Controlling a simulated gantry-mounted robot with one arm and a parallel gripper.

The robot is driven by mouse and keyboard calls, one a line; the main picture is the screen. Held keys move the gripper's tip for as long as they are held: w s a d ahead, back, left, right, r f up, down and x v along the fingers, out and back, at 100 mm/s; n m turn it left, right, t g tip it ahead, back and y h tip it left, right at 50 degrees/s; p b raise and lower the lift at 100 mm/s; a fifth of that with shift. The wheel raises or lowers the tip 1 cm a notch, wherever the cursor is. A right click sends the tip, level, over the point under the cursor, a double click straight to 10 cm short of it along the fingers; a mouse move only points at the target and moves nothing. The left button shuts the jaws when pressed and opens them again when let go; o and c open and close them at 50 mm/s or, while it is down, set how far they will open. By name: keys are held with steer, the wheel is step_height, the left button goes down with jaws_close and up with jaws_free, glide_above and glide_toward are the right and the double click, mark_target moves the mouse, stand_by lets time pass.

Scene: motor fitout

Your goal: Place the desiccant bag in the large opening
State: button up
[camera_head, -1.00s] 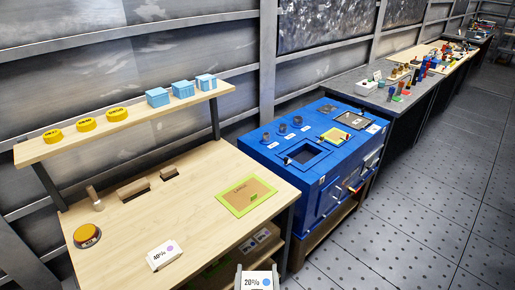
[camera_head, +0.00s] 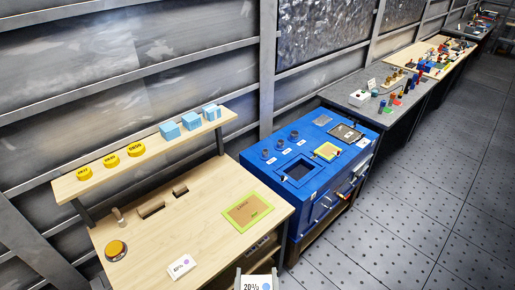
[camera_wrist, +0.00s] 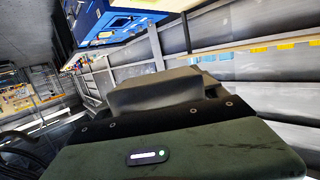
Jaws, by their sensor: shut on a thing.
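My gripper (camera_head: 256,275) is at the bottom edge of the head view, shut on a white desiccant bag (camera_head: 256,283) marked 20% with a blue dot. The bag is upright between the fingers, and its lower part is cut off by the frame. In the wrist view my gripper's body fills the lower part, and I cannot make out the bag. The blue motor box (camera_head: 258,180) stands right of the wooden table, apart from the bag. Its large dark square opening (camera_head: 299,170) is in the top face, toward the near side. The box also shows in the wrist view (camera_wrist: 92,18).
The wooden table (camera_head: 150,240) holds another white bag marked 40% (camera_head: 182,267), a round orange button (camera_head: 116,250) and a green-framed panel (camera_head: 247,211). A shelf above carries yellow discs (camera_head: 110,161) and light-blue boxes (camera_head: 170,130). A grey bench (camera_head: 345,97) lies beyond the box.

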steer(key=r+p, duration=0.1)
steer(key=r, duration=0.1)
steer(key=s+r+p, duration=0.1)
steer(key=r+p, duration=0.2)
steer(key=r, duration=0.1)
steer(key=shift+s+d, duration=0.15)
steer(key=shift+s, duration=0.25)
steer(key=shift+f, duration=0.1)
steer(key=w+a+f+n+y+b, duration=0.2)
steer(key=w+a+f+y+b, duration=0.1)
steer(key=w+a+f+b, duration=0.5)
steer(key=n+g+y+b, duration=0.4)
steer(key=n+y+b, duration=0.35)
steer(key=b, duration=2.15)
glide_above(149, 285)
step_height(149, 285, down, 8)
steer(key=shift+m, duration=0.45)
steer(key=shift+w, duration=0.1)
step_height(149, 285, down, 20)
steer(key=b, duration=0.4)
steer(key=shift+r, duration=0.25)
